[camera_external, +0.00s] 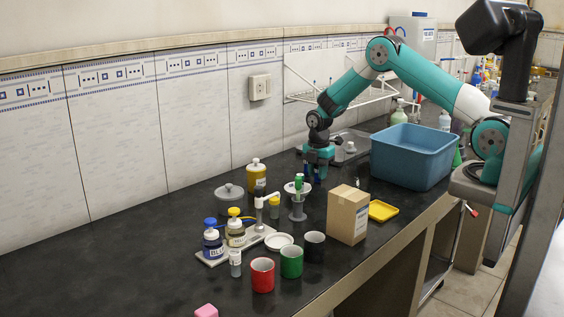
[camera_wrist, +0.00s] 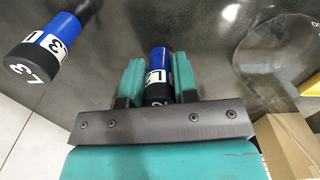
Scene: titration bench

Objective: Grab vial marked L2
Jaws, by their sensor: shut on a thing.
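In the wrist view my gripper (camera_wrist: 158,75) is shut on a vial (camera_wrist: 158,60) with a blue body, a white label and a black cap. The fingers press on both sides of it, and its mark is mostly hidden, so I cannot read it in full. A second blue vial (camera_wrist: 52,42), marked L3 on its black cap and label, is to the left, apart from the fingers. In the external view my gripper (camera_external: 318,168) points down over the dark bench, with small blue vials at its tip.
A blue tub (camera_external: 412,158) stands right of my gripper. A cardboard box (camera_external: 348,214), a grey stand (camera_external: 298,210) with a green item and a yellow tray (camera_external: 383,211) are in front. Bottles (camera_external: 213,243) and mugs (camera_external: 262,275) stand nearer.

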